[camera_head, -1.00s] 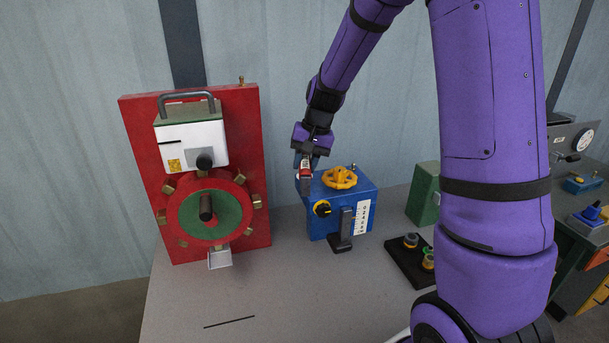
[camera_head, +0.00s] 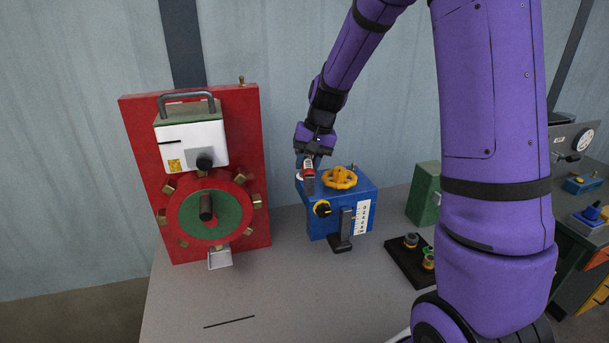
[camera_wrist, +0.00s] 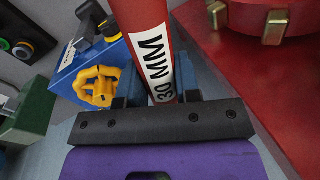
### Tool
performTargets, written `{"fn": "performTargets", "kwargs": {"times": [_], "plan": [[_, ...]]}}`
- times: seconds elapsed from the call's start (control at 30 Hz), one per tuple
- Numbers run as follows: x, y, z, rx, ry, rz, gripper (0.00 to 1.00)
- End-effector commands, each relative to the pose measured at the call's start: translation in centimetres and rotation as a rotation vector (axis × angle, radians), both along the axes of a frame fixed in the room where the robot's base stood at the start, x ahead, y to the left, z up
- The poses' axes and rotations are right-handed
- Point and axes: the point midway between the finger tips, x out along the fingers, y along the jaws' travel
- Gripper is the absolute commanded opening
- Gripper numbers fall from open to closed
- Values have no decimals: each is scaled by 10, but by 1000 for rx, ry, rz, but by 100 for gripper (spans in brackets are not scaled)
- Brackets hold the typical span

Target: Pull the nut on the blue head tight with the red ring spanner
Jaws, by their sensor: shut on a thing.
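The blue head (camera_head: 328,194) is a blue box on the bench, with a yellow handwheel (camera_head: 340,178) on top and a black-and-yellow knob on its front. My gripper (camera_head: 307,160) is above its back left corner, shut on the red ring spanner (camera_head: 308,170). The spanner's grey end points down toward the box's left side.
A red panel (camera_head: 250,150) with a wheel and white box stands to the left. A dark lever (camera_head: 346,225) stands before the blue head. A green box (camera_head: 424,195) and a black tray (camera_head: 405,268) are to the right.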

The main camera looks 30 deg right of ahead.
Motion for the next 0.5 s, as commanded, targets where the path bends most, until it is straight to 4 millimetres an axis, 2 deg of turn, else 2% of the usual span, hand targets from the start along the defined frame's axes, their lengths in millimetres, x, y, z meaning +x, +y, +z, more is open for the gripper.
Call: {"fn": "performTargets", "kwargs": {"times": [0.5], "plan": [[0, 0, 17, 0, -2, -1, 0]]}}
